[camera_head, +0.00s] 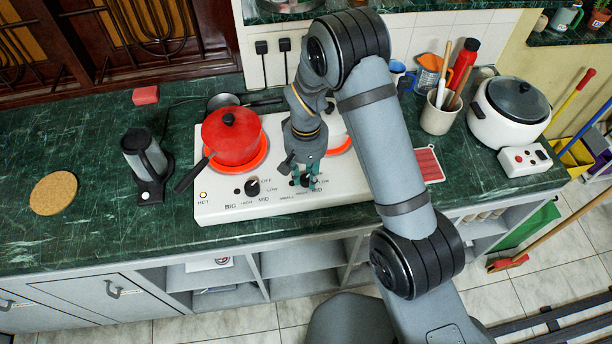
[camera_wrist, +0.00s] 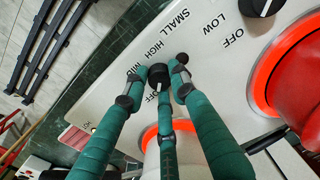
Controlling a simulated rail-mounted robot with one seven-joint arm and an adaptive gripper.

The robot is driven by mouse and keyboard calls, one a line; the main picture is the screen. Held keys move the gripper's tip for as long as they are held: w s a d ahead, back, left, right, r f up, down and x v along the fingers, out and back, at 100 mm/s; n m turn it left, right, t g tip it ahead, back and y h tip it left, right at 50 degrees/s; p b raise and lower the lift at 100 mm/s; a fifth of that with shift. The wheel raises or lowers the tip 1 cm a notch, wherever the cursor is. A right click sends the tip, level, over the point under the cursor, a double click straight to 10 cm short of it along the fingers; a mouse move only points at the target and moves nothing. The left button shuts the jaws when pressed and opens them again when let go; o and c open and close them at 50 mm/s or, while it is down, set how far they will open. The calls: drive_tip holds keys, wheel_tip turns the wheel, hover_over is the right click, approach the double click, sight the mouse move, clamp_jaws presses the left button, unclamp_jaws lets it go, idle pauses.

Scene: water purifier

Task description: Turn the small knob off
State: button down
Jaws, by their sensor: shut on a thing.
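The white stove (camera_head: 225,207) stands on the green counter, with dark knobs on its front panel. In the wrist view the small black knob (camera_wrist: 157,73) sits between my gripper's green fingers, beside the printed words SMALL, HIGH, MID and OFF. My gripper (camera_head: 307,181) is shut on this knob from above; its fingers also show in the wrist view (camera_wrist: 157,84). They hide part of the dial markings. The big knob (camera_head: 252,187) is to the left. The small burner (camera_head: 341,146) glows orange behind my gripper and is partly hidden.
A red pot (camera_head: 232,137) stands on the glowing big burner, its handle pointing toward the front left. A utensil cup (camera_head: 440,113) and a white cooker (camera_head: 510,110) stand to the right.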

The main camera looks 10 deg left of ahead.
sight(306, 178)
drive_tip(key=c, duration=1.4)
unclamp_jaws()
drive_tip(key=shift+c, duration=0.2)
drive_tip(key=shift+o, duration=0.2)
drive_tip(key=shift+r, duration=0.15)
wheel_tip(306, 178, up, 12)
drive_tip(key=shift+f, duration=0.25)
wheel_tip(306, 178, down, 12)
drive_tip(key=shift+r, duration=0.1)
drive_tip(key=shift+r+m+p, duration=0.2)
drive_tip(key=shift+m+p, duration=0.1)
drive_tip(key=shift+p, duration=0.3)
drive_tip(key=shift+w+m, duration=0.1)
drive_tip(key=shift+m, duration=0.2)
drive_tip(key=shift+r+b, duration=0.3)
drive_tip(key=shift+r, duration=0.35)
